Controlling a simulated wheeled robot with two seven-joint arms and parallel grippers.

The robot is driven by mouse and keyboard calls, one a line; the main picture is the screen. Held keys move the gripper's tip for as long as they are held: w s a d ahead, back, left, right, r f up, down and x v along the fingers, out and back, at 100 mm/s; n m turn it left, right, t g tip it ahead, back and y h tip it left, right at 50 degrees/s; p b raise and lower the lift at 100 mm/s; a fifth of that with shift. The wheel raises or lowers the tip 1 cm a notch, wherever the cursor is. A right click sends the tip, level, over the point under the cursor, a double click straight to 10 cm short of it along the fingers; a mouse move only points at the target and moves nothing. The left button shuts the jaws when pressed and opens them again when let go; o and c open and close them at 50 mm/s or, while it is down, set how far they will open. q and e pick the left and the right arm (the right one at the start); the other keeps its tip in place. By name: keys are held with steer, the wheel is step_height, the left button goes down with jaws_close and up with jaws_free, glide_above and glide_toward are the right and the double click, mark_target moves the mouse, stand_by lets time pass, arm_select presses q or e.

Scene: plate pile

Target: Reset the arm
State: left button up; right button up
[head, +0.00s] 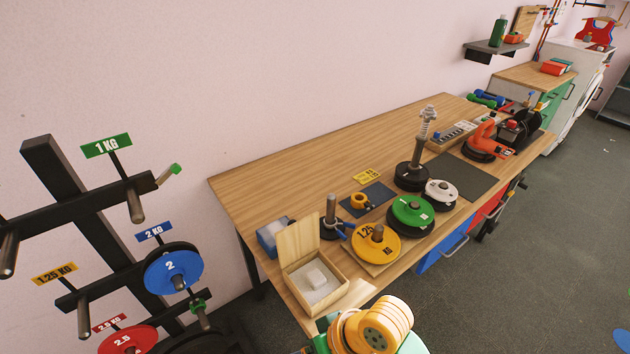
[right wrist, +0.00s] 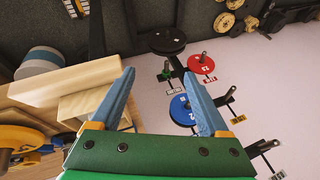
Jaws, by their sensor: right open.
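My right gripper (right wrist: 159,72) is open in the right wrist view, its two blue fingers apart with nothing between them. The wooden bench (head: 290,150) bears the weight plates. A yellow 1.25 kg plate (head: 375,246) lies flat near the bench's front. A green plate (head: 411,213), a white plate (head: 441,193) and a black plate (head: 411,177) lie farther along. In the head view, a banded yellow and green part at the bottom edge is probably my arm; no fingertips show there. My left gripper is not in view.
A wooden box (head: 342,292) with its lid up stands at the bench's near end. A rack at left holds a blue plate (head: 173,270) and a red plate (head: 127,341). A red sander-like tool (head: 485,138) is at the far end. The bench's back strip is clear.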

steer(key=s+d+f+m+t+h, duration=0.1)
steer(key=s+d+f+m+h, duration=0.2)
steer(key=d, duration=0.6)
steer(key=s+d+f+t+h, duration=0.1)
steer(key=s+d+f+h, duration=0.2)
steer(key=d, duration=0.6)
step_height(320, 180, down, 10)
steer(key=s+d+f+g, duration=0.2)
steer(key=s+f, duration=1.3)
steer(key=f, duration=0.1)
steer(key=shift+s+f+g, duration=0.15)
steer(key=shift+f+g, duration=0.15)
steer(key=shift+f, duration=0.1)
